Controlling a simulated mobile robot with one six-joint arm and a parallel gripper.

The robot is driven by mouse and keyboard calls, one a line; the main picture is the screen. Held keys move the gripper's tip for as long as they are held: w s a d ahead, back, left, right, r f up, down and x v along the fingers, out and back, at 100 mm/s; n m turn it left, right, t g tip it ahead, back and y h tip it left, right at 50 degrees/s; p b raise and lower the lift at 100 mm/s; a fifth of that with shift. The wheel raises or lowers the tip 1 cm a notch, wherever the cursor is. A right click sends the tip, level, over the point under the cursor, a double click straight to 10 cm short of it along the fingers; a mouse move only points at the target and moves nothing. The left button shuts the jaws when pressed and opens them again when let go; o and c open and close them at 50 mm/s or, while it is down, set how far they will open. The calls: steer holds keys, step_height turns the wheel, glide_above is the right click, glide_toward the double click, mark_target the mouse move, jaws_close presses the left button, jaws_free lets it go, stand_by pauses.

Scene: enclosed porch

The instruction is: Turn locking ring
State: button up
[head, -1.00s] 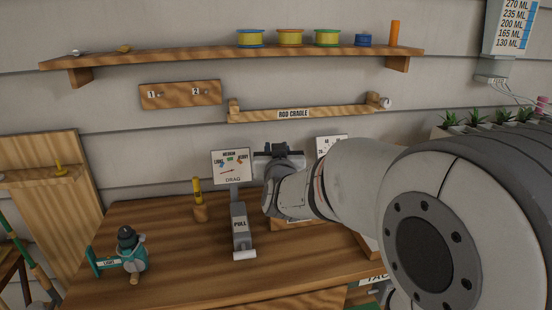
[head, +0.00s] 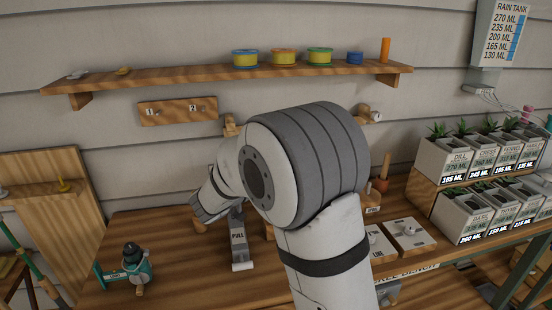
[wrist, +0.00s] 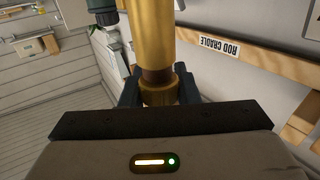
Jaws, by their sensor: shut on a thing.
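In the wrist view a thick gold post (wrist: 157,38) runs up between my fingers, with a dark brown band below its upper part. Below that band is a narrower gold ring (wrist: 158,97), which looks like the locking ring. My gripper (wrist: 158,88) is shut on this ring, one dark finger on each side.
A teal reel (head: 136,265) stands at the left of the wooden bench (head: 190,285). The rod cradle (wrist: 270,62) is on the wall. Spools line the shelf (head: 180,77) above. Planter boxes (head: 465,215) stand at the right. My arm covers the middle of the bench.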

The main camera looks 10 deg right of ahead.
steer(key=m+g+h+p, duration=0.1)
steer(key=g, duration=0.1)
steer(key=m+g+h+p, duration=0.1)
steer(key=m+g, duration=0.2)
steer(key=g, duration=0.1)
steer(key=shift+s+d+r+m+g+h+p, duration=0.15)
steer(key=shift+s+r+m+g+h+p, duration=0.15)
steer(key=shift+m+h+p, duration=0.1)
steer(key=m+g, duration=0.1)
steer(key=g, duration=0.1)
steer(key=m+g+p, duration=0.1)
steer(key=m+g, duration=0.2)
steer(key=g, duration=0.2)
steer(key=shift+s+f+m+p, duration=0.1)
steer(key=shift+s+m+p, duration=0.2)
steer(key=shift+s+p, duration=0.1)
steer(key=shift+g, duration=0.4)
steer(key=o, duration=1)
steer(key=shift+f, duration=0.15)
